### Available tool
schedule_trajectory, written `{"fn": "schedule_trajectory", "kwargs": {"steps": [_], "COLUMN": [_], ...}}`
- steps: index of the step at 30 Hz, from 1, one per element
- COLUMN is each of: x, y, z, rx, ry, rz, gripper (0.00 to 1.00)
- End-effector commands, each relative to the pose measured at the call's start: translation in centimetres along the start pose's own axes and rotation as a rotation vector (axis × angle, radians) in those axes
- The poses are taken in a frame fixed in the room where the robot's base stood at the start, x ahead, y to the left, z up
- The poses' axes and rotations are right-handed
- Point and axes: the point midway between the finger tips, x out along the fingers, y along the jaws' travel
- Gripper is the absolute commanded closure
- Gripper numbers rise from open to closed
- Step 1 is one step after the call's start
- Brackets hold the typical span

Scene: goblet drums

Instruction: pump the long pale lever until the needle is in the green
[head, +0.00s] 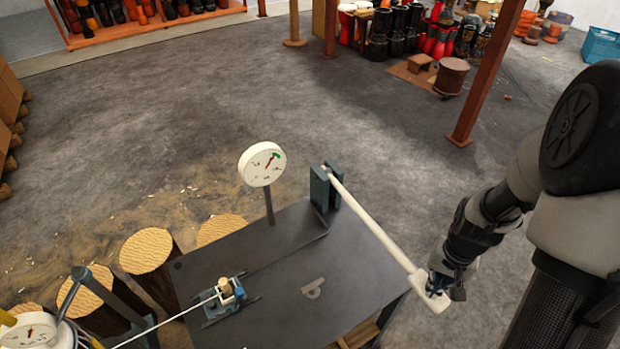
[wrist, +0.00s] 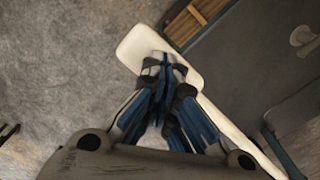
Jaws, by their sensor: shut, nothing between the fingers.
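The long pale lever (head: 375,227) slopes down to the right from an upright grey-green bracket (head: 325,188) and ends in a flat pale paddle past the table's right edge. My gripper (head: 440,284) is shut with nothing between its fingers, at the paddle. In the wrist view the closed fingertips (wrist: 165,66) overlap the paddle (wrist: 138,42); whether they touch it I cannot tell.
The dark table (head: 260,315) carries a small blue clamp-like fixture (head: 229,298) with a thin pale line running to it. A second gauge (head: 28,334) is partly cut off at the lower left. Log stumps (head: 148,250) stand left of the table. Floor beyond is open.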

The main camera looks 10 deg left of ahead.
Motion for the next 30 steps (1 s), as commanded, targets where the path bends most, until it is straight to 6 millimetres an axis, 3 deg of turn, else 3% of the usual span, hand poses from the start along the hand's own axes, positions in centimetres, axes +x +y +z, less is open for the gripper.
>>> {"fn": "schedule_trajectory", "kwargs": {"steps": [1,3,15,30], "x": [-1.8,-3.2,-10.3,-10.5], "y": [0.1,0.2,0.6,0.6], "z": [0.0,0.0,0.3,0.3], "rx": [0.001,0.001,0.0,0.0], "ry": [0.002,0.003,0.001,0.001], "rz": [0.0,0.0,0.0,0.0], "gripper": [1.0,1.0,1.0,1.0]}}
